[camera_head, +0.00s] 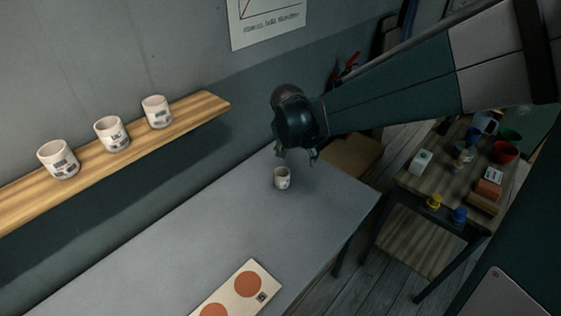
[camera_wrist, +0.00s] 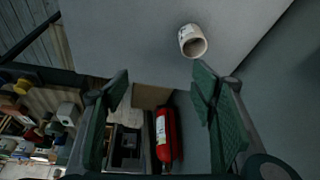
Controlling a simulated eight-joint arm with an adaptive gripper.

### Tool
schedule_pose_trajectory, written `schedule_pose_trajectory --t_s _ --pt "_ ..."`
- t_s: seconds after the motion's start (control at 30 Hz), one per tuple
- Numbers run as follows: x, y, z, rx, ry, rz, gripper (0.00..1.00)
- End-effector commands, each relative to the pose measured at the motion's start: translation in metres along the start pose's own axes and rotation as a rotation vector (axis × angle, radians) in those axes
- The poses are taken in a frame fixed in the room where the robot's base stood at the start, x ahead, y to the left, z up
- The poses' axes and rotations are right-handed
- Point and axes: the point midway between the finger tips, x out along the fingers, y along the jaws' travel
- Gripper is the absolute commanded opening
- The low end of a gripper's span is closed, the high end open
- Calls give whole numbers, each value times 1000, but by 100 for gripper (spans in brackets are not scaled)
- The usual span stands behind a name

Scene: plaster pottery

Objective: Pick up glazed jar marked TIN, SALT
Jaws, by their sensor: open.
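A small pale jar (camera_head: 282,178) with a dark mark stands upright on the grey table (camera_head: 190,240), apart from the shelf. In the wrist view the jar (camera_wrist: 192,41) shows its open mouth and part of a label, beyond my right finger. Three more pale jars with labels stand in a row on the wooden shelf: left (camera_head: 58,160), middle (camera_head: 112,133) and right (camera_head: 156,111). The labels are too small to read, so I cannot tell which is marked TIN, SALT. My gripper (camera_head: 297,154) is open and empty, just above the table jar; its fingers (camera_wrist: 161,75) are spread.
A board with orange discs (camera_head: 232,292) lies at the table's front. The wooden shelf (camera_head: 215,103) juts from the wall at left. A cluttered side table (camera_head: 430,185) stands at right. A red extinguisher (camera_wrist: 163,140) shows below. Much of the grey table is clear.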

Motion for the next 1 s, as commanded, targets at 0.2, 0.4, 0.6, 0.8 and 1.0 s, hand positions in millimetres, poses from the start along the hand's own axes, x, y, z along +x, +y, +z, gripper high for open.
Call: schedule_pose_trajectory --t_s 0.2,0.4,0.6,0.8,1.0 --pt "36 -30 3 51 -1 32 56" --pt "68 -55 9 100 2 62 56" --pt "100 -77 17 147 7 88 56" --pt "119 -89 23 177 12 105 56" --pt "124 -92 25 186 13 110 56"
